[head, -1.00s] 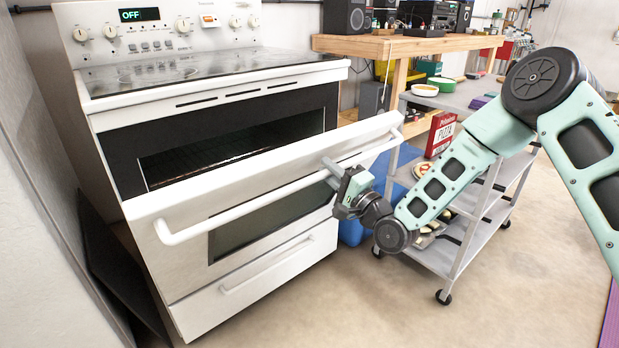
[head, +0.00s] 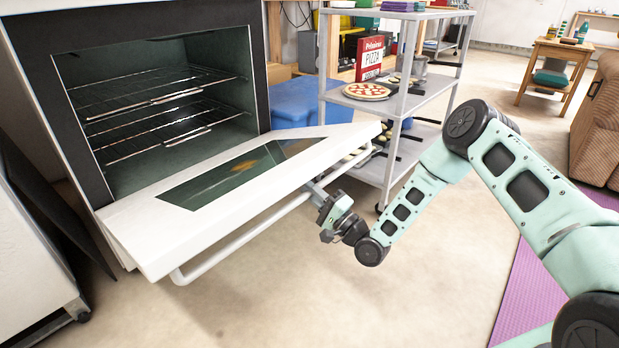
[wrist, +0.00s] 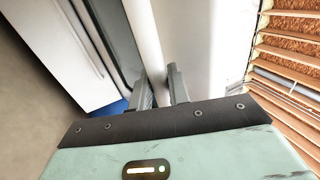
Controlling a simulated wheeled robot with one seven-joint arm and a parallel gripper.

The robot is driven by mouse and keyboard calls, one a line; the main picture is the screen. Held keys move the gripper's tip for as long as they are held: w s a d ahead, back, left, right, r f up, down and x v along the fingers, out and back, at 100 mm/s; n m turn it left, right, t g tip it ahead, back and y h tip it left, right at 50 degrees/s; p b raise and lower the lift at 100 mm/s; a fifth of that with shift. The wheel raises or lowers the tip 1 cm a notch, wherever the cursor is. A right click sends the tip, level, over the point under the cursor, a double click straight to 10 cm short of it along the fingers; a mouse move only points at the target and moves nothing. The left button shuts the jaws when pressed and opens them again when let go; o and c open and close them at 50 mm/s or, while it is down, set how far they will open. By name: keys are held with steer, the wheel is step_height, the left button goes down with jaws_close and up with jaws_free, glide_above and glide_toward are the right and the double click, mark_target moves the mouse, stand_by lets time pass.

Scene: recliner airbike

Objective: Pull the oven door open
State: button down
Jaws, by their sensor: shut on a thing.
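The white oven door (head: 140,238) is swung far down, with its dark glass window (head: 240,172) facing up. The oven cavity (head: 150,110) is exposed, with wire racks (head: 150,95) inside. A white bar handle (head: 245,240) runs along the door's outer edge. In the wrist view, the gripper's two fingers (wrist: 162,88) are around the white handle bar (wrist: 142,30). The fingertips are partly hidden by the bar.
A grey wheeled cart (head: 412,105) with a pizza (head: 366,91) and a red pizza box (head: 369,58) stands right of the oven. A blue box (head: 300,98) is behind the door. Open floor (head: 300,300) lies in front. A purple mat (head: 530,290) is at right.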

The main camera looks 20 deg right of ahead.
step_height(320, 180, down, 16)
steer(key=t+b, duration=0.1)
steer(key=b, duration=0.8)
steer(key=shift+s+d+r+y, duration=0.2)
steer(key=shift+s+d+y, duration=0.1)
steer(key=shift+s+y, duration=0.1)
steer(key=c, duration=1.4)
jaws_free()
steer(key=shift+o, duration=0.2)
steer(key=p+v, duration=0.6)
steer(key=v, duration=1.1)
steer(key=shift+f, duration=0.25)
steer(key=shift+s, duration=0.1)
